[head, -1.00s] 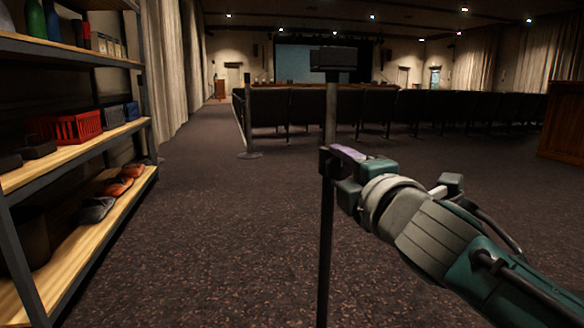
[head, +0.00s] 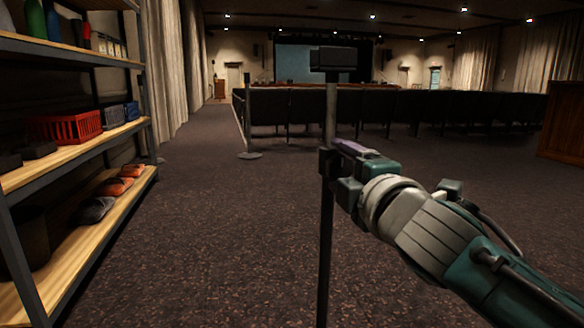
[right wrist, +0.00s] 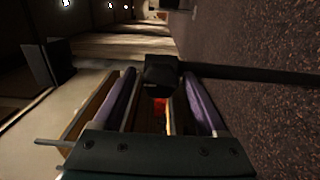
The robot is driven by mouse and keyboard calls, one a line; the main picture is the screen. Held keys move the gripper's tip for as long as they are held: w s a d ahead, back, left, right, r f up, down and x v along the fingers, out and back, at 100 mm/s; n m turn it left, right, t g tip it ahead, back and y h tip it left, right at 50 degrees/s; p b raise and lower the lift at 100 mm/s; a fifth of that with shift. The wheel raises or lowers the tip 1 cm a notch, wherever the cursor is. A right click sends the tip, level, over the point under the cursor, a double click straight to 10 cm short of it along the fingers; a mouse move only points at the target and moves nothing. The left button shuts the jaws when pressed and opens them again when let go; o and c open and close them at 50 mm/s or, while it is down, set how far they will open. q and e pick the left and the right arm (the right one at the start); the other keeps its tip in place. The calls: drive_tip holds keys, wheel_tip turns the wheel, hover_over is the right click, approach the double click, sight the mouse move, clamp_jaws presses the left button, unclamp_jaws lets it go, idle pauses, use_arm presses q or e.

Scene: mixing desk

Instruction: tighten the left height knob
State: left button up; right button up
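A dark stand has a vertical pole (head: 323,245) with a black box-shaped head (head: 333,60) on top. A dark collar with the knob sits partway up the pole, largely hidden behind my gripper in the head view. My right gripper (head: 338,160) is at the collar's right side. In the right wrist view, the black knob (right wrist: 161,76) lies between the tips of my two purple-padded fingers. The fingers are apart, with a gap showing beside the knob on the left; they look open around it. My left gripper is not in view.
A shelf unit (head: 75,165) with a red basket (head: 65,127), bottles and small items stands at the left. Rows of dark seats (head: 400,108) and a barrier post (head: 249,125) are behind the stand. The carpet (head: 200,240) around the pole is clear.

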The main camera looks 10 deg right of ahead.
drive_tip(key=shift+o, duration=0.3)
drive_tip(key=shift+s, duration=0.1)
drive_tip(key=shift+s+p, duration=0.25)
drive_tip(key=shift+p, duration=0.05)
drive_tip(key=s+p, duration=0.3)
drive_tip(key=s, duration=0.6)
drive_tip(key=shift+s+d, duration=0.15)
